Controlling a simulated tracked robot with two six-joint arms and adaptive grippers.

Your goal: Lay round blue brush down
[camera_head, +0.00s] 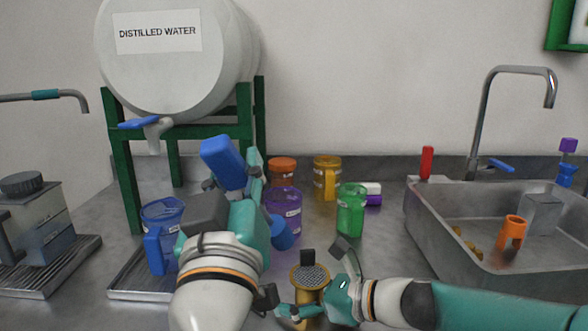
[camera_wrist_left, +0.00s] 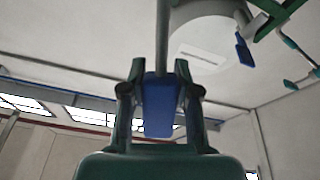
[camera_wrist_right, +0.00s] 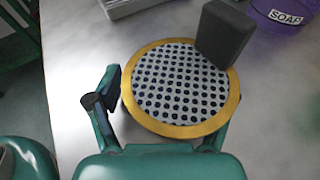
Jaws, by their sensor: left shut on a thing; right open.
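My left gripper (camera_head: 238,180) is raised, pointing upward, and shut on a blue piece (camera_head: 222,160). In the left wrist view the blue piece (camera_wrist_left: 160,105) is between the fingers, with a thin grey rod running up from it; I take it as the round blue brush. Its bristle end cannot be made out. A rounded blue part (camera_head: 280,232) shows right of the left gripper; I cannot tell whether it belongs to the brush. My right gripper (camera_head: 320,285) is open, its fingers beside a gold-rimmed perforated disc (camera_wrist_right: 180,88) on a gold container (camera_head: 309,280).
A blue jug (camera_head: 162,215) stands on a metal tray (camera_head: 125,283) at left. A purple soap bottle (camera_head: 288,205), a green mug (camera_head: 351,210) and a yellow mug (camera_head: 327,170) stand behind the grippers. The sink (camera_head: 430,225) is at right, with an orange cup (camera_head: 512,232) inside.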

